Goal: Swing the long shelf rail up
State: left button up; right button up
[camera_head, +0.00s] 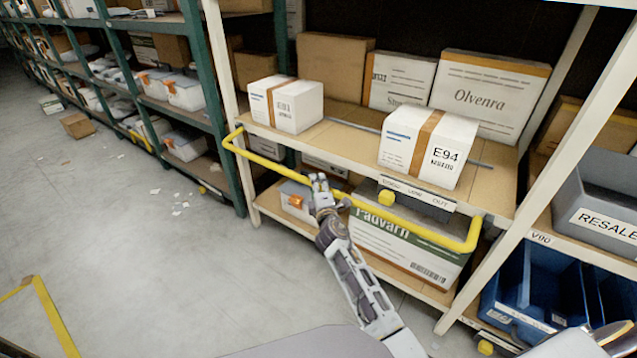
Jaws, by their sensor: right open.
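The long yellow shelf rail (420,233) runs across the front of the white-framed rack. Its bent ends meet the rack near the left post and at the right, below the middle shelf's front edge. The long bar hangs below that edge, in front of the lower shelf. My right gripper (321,183) is open at the left half of the bar and overlaps it in the picture. I cannot tell whether the bar lies between the fingers or whether they touch it. My left gripper is not in view.
The middle shelf (345,143) holds white cartons, with one marked E94 (428,147) near its front edge. A large green and white carton (405,245) stands behind the rail below. Blue bins (535,290) are at the right. The floor (130,240) at left is mostly clear.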

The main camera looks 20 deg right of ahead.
jog(key=shift+w, duration=0.2)
jog(key=shift+r, duration=0.1)
grip_shut()
